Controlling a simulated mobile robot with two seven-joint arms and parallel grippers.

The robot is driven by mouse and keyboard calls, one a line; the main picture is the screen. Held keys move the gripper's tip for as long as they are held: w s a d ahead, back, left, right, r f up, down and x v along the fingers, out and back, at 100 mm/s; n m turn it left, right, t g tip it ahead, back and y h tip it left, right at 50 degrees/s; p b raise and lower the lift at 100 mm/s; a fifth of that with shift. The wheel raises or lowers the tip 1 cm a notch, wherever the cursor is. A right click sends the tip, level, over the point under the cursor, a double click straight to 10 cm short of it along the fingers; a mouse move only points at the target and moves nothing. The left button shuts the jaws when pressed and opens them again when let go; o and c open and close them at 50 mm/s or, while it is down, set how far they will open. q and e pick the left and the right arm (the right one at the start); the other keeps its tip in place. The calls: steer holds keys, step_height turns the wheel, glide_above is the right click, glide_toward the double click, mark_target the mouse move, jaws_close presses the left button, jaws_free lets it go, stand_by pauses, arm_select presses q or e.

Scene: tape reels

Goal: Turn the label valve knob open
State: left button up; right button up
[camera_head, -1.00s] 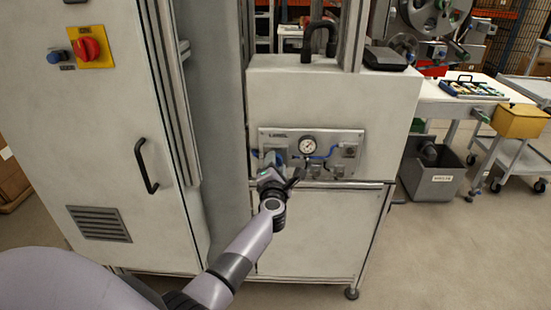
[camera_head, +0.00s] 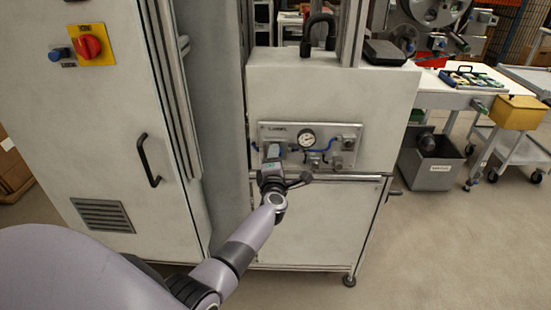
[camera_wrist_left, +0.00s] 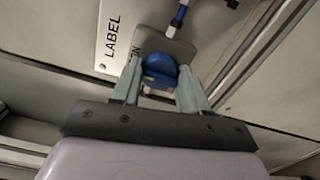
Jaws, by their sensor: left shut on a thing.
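The label valve panel (camera_head: 345,133) is a grey metal plate on the front of the pale cabinet. It carries a gauge, blue tubing and fittings. The blue valve knob (camera_wrist_left: 160,72) sits near the panel's left side. In the left wrist view it lies between my left gripper's two fingers, with "LABEL" printed beside it. My left gripper (camera_head: 273,158) is at the knob and shut on it; the fingers hide most of the knob in the head view. The knob's exact angle is hard to tell. My right gripper is not in view.
The pressure gauge (camera_head: 307,138) is right of the knob. A tall cabinet with a black handle (camera_head: 148,160) and a red switch (camera_head: 88,46) stands at left. A grey bin (camera_head: 430,165) stands on the floor at right. Open floor lies in front.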

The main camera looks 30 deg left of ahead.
arm_select(q)
steer(key=o, duration=1)
steer(key=shift+o, duration=0.2)
steer(key=p+v, duration=0.1)
steer(key=v, duration=0.6)
steer(key=shift+p, duration=0.3)
steer(key=shift+s+d+f, duration=0.1)
steer(key=shift+s+d, duration=0.05)
